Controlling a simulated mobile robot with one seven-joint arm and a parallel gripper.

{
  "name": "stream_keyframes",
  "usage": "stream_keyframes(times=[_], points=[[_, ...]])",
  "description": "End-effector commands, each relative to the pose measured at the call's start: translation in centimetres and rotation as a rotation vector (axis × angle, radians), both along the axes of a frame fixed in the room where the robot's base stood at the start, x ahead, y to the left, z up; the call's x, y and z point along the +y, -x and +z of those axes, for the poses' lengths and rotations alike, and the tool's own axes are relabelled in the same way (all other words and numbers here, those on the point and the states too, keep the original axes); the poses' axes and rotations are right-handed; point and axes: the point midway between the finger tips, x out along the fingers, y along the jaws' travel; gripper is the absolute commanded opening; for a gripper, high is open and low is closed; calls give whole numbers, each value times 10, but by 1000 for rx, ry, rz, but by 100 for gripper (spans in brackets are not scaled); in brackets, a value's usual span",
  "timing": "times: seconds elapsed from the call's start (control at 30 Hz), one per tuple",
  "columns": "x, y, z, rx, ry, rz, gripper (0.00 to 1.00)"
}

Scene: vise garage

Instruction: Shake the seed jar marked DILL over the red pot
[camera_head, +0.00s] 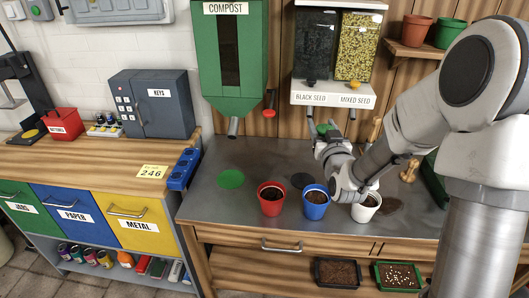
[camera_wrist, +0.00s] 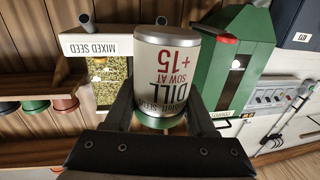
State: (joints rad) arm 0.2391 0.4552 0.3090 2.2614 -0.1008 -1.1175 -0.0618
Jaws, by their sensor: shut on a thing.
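The DILL seed jar (camera_wrist: 166,62) fills the middle of the wrist view, a pale cylinder with "DILL SOW AT +15" on its label and a green band at the end nearer my palm. My gripper (camera_wrist: 160,108) is shut on it, one finger on each side. In the head view my gripper (camera_head: 330,128) is above the back of the grey worktop, with a bit of green between its fingers; the jar is mostly hidden there. The red pot (camera_head: 272,208), filled with dark soil, stands upright on the worktop, left of and below my gripper.
A blue pot (camera_head: 316,210) and a white pot (camera_head: 366,212) stand right of the red pot. The seed dispenser (camera_head: 330,98) hangs close behind my gripper, the green compost hopper (camera_head: 232,100) to its left. A flat green disc (camera_head: 231,179) lies left of the red pot.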

Motion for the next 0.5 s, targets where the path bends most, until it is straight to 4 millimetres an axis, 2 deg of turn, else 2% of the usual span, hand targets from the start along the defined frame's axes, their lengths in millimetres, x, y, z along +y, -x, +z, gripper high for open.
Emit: stream_keyframes(times=[0.03,0.23,0.5], points=[[10,-2,-15,-5,-5,30,0],[47,-7,-24,0,-31,137,0],[92,-2,-37,13,-67,258,0]])
